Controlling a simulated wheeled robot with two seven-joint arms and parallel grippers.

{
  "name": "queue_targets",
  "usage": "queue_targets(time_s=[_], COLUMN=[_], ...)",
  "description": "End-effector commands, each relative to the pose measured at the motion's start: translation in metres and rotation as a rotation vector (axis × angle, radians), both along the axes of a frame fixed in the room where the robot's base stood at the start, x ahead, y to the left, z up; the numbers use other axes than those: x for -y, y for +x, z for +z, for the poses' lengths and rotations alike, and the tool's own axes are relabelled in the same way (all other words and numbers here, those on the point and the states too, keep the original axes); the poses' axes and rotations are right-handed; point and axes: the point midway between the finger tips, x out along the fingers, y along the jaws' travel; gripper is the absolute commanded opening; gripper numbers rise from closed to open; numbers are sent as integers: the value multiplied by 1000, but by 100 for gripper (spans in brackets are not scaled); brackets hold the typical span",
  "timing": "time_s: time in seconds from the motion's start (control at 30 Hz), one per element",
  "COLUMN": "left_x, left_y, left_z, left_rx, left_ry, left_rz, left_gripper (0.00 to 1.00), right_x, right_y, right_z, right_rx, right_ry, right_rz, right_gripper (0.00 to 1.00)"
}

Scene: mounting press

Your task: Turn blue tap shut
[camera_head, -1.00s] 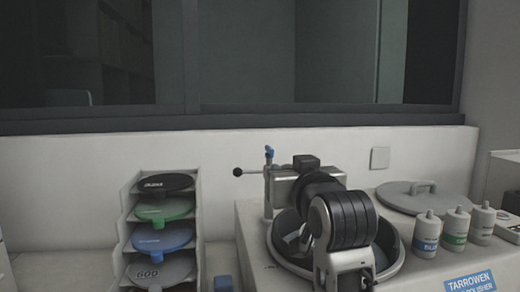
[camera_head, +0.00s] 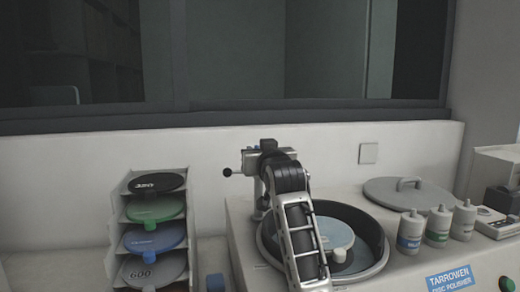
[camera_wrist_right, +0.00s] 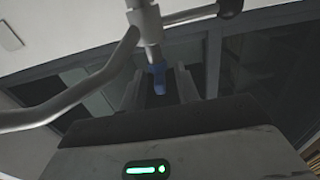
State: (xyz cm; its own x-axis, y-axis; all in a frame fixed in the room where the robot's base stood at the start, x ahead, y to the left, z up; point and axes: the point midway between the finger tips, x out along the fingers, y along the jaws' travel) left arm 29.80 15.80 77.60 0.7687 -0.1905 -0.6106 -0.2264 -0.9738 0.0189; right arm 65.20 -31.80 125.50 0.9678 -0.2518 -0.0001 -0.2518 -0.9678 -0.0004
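The blue tap (camera_wrist_right: 158,80) shows in the right wrist view as a small blue handle on a grey upright post. My right gripper (camera_wrist_right: 158,72) has its two fingers apart, one on each side of the tap, with gaps visible between them and the blue handle. In the head view the right gripper (camera_head: 267,147) is at the top of the post behind the bowl, and my arm hides most of the tap there. My left gripper is in neither current view.
The polisher bowl (camera_head: 380,262) holds a pale blue disc (camera_head: 334,232). A grey lid (camera_head: 380,192) and several bottles (camera_head: 410,226) stand to the right. A rack (camera_head: 117,215) of coloured discs stands left. A black-knobbed lever (camera_head: 227,172) sticks out left of the post.

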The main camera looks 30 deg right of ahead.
Motion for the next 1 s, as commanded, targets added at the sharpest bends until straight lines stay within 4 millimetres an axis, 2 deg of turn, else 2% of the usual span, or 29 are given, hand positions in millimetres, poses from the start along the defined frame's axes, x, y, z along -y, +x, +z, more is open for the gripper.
queue_targets(time_s=[0.27,0.3,0.4,0.43,0.77,1.0], left_x=[0,0,0,1,3,3], left_y=[-1,-1,-2,-2,-4,-4], left_z=[-1,-1,-2,-2,-4,-7], left_rx=[-3,-3,-5,-5,-12,-11], left_ry=[0,0,0,-1,-3,-5], left_rz=[1,1,1,0,-3,-3], left_gripper=[0,0,0,0,0,0], right_x=[1,1,1,1,-1,-4], right_y=[2,2,2,2,2,4], right_z=[0,0,0,0,-1,-1], right_rx=[0,0,-1,-1,-1,-1], right_ry=[0,0,0,0,0,2], right_rz=[0,0,0,0,-29,-150], right_gripper=[32,29,1,0,0,0])
